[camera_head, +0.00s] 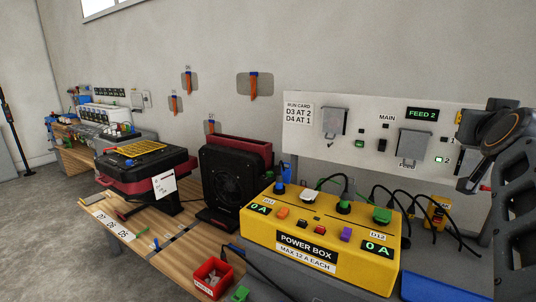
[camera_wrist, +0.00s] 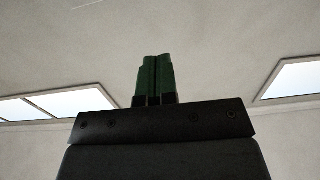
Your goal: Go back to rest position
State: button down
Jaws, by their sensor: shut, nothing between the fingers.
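My gripper (camera_wrist: 156,60) shows in the wrist view with its two green fingers together and nothing between them. It points up toward the pale ceiling, with skylights on both sides. In the head view, my dark arm stands at the right edge, in front of the right part of the wall panel. The fingertips cannot be made out in the head view. No object is near the fingers in the wrist view.
A yellow power box (camera_head: 318,238) with plugs and cables stands on the bench, below a white wall panel (camera_head: 372,110). A black fan unit (camera_head: 233,182), a black and red case (camera_head: 128,172) and a red bin (camera_head: 212,278) are further left. Open floor (camera_head: 50,230) lies at left.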

jog(key=w+a+f+n+g+y+p, duration=0.35)
jog(key=a+f+y+p, duration=0.45)
jog(key=a+f, duration=0.6)
jog(key=s+a+f+n+g+y+p, duration=0.2)
jog(key=s+a+f+g+p, duration=0.4)
jog(key=s+a+f, duration=0.5)
jog(key=shift+s+a+f+n+g, duration=0.25)
jog(key=shift+a+n+g, duration=0.35)
jog(key=shift+n+g, duration=0.15)
jog(key=shift+w, duration=0.15)
jog(key=shift+a, duration=0.1)
